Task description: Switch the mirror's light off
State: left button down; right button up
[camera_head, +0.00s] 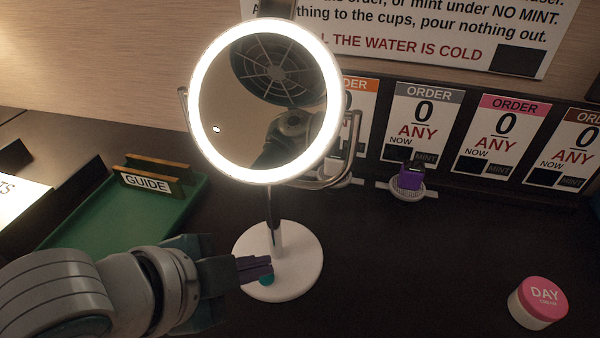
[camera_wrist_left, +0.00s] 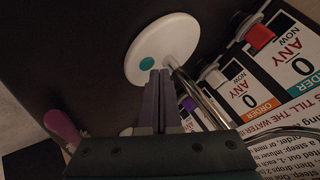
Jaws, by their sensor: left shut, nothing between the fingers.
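The round mirror (camera_head: 265,100) stands upright in the head view, and its white ring light (camera_head: 334,100) is glowing. Its white round base (camera_head: 296,262) rests on the dark counter and carries a teal button (camera_head: 268,280). The base (camera_wrist_left: 178,38) and the whole teal button (camera_wrist_left: 147,64) also show in the left wrist view. My left gripper (camera_head: 270,268) is shut and empty, with its fingertips over the base right beside the button; they partly cover it in the head view. I cannot tell whether they touch it. My right gripper is not in view.
A green tray (camera_head: 95,215) with a GUIDE holder (camera_head: 150,180) lies at left. A pink-lidded DAY jar (camera_head: 538,302) stands at right. Order cards (camera_head: 422,120) line the back, with a purple item (camera_head: 411,176) before them.

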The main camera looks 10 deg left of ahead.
aim_at(258, 284)
pick_arm(q)
jog(key=shift+f+b, duration=0.3)
jog(key=shift+f, duration=0.15)
dwell(0.4)
jog(key=shift+r, duration=0.1)
jog(key=shift+r+p, duration=0.85)
jog(key=shift+p, duration=0.3)
jog(key=shift+r, duration=0.1)
notch_tip(258, 284, up, 6)
jog(key=p, duration=0.6)
